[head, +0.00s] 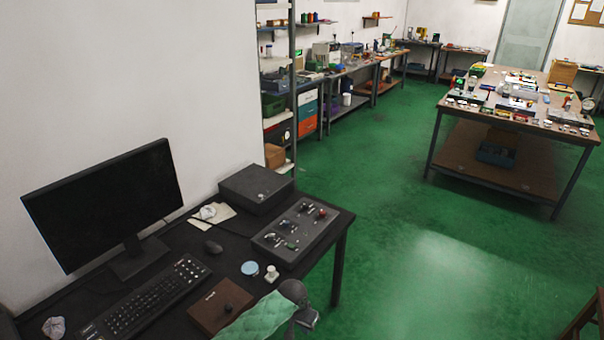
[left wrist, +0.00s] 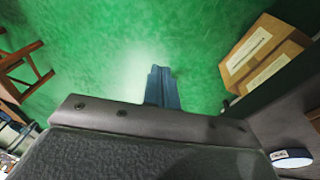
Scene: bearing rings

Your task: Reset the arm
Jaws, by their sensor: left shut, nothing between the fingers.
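My left gripper (head: 304,318) shows at the bottom of the head view, dark grey, by the front edge of the black desk (head: 322,228). In the left wrist view its blue fingers (left wrist: 161,88) are closed together with nothing between them, over the green floor. It is empty and apart from the things on the desk. My right gripper is in neither view. No bearing ring can be made out clearly.
The desk holds a monitor (head: 105,205), keyboard (head: 150,297), control box (head: 296,232), round blue-lidded tin (head: 250,268) and green cloth (head: 258,317). Cardboard boxes (left wrist: 262,52) show in the left wrist view. A cluttered worktable (head: 490,170) stands far right. Green floor between is clear.

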